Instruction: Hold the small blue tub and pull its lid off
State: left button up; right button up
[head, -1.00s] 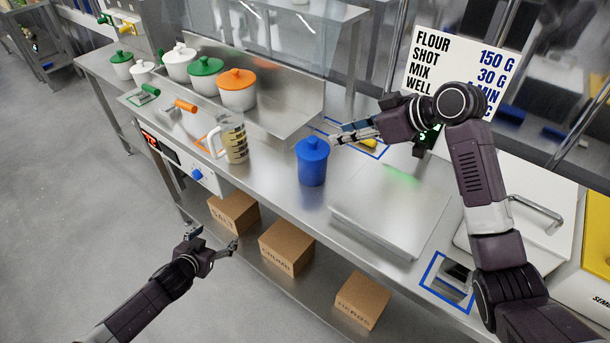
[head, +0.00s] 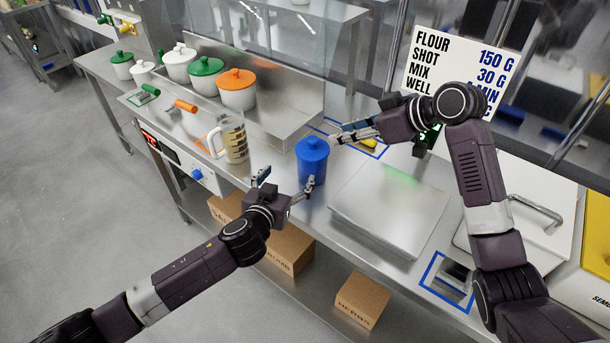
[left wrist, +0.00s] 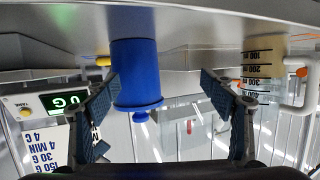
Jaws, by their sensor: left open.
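The small blue tub (head: 311,168) stands upright on the steel counter, with its knobbed blue lid (head: 313,146) on. My left gripper (head: 287,178) is open at the counter's front edge, just left of the tub. In the left wrist view the picture is inverted. There the tub (left wrist: 136,75) appears between the spread fingers, closer to the left one; I cannot tell whether it touches. My right gripper (head: 355,131) points at the lid from the right, its fingertips close beside it. Whether its fingers are apart is unclear.
A measuring jug (head: 235,141) stands left of the tub. A flat steel scale plate (head: 390,205) lies to the right. Lidded pots, including an orange-lidded one (head: 237,92), line the back left. Cardboard boxes (head: 362,300) sit on the shelf below.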

aim_at(309, 169)
pick_arm(q)
jog(key=d, duration=0.2)
jog(key=d+r, duration=0.1)
jog(key=shift+s+d, duration=0.3)
jog(key=shift+d, duration=0.1)
jog(key=shift+d+r+y, duration=0.1)
jog(key=shift+d+y, duration=0.2)
jog(key=shift+d, duration=0.05)
jog(key=shift+w+d+n, duration=0.1)
jog(key=shift+w+n, duration=0.15)
jog(key=shift+n, duration=0.05)
jog(key=shift+x, duration=3.55)
jog(key=shift+c, duration=0.4)
jog(key=c, duration=1.5)
pick_arm(e)
jog(key=shift+o, duration=0.4)
